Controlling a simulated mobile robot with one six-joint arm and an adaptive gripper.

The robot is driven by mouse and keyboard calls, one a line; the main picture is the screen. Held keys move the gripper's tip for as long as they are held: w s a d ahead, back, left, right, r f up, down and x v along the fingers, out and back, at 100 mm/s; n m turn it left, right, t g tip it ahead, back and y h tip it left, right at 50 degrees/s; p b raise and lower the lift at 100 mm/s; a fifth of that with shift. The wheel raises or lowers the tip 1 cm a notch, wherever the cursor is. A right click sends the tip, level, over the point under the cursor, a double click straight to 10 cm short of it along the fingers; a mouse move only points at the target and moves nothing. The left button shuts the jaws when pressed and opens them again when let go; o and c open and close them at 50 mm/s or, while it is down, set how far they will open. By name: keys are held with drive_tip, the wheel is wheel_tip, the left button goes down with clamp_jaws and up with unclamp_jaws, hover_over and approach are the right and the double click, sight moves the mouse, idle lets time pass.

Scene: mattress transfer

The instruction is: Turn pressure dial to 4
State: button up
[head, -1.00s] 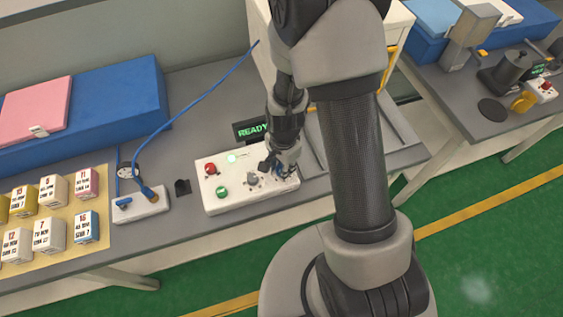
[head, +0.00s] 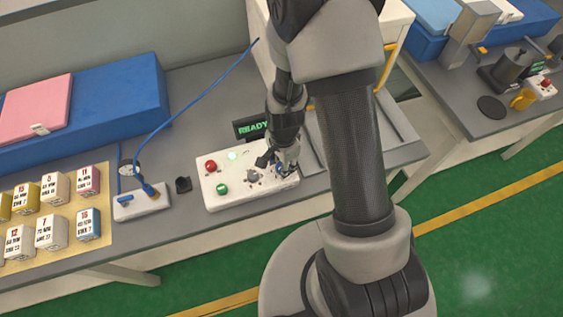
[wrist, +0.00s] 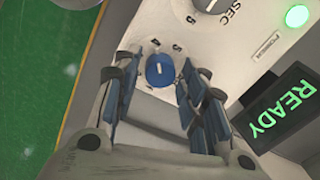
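A small blue round dial (wrist: 160,70) with a white pointer mark sits on the white control panel. Small printed numbers surround it, and I cannot read its setting surely. In the wrist view my gripper (wrist: 162,85) has its two blue-padded fingers apart, one towards each side of the dial, with visible gaps; I see no clear contact. In the head view my gripper (head: 283,168) is low over the right part of the control panel (head: 215,190) and hides the blue dial.
A second, grey dial (head: 253,177), a red button (head: 211,166) and a green button (head: 222,188) are on the panel. A display (head: 251,127) reading READY stands behind it. Left are a small white unit (head: 140,206) with a blue hose and several labelled boxes (head: 52,232).

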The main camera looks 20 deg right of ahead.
drive_tip(key=shift+o, duration=0.4)
drive_tip(key=shift+r, duration=0.1)
wheel_tip(320, 180, up, 12)
drive_tip(key=shift+s, duration=0.25)
idle(0.5)
drive_tip(key=s+r+n+t+b, duration=0.4)
drive_tip(key=s+r+n, duration=1)
drive_tip(key=r, duration=0.2)
drive_tip(key=shift+s, duration=0.3)
idle(1.1)
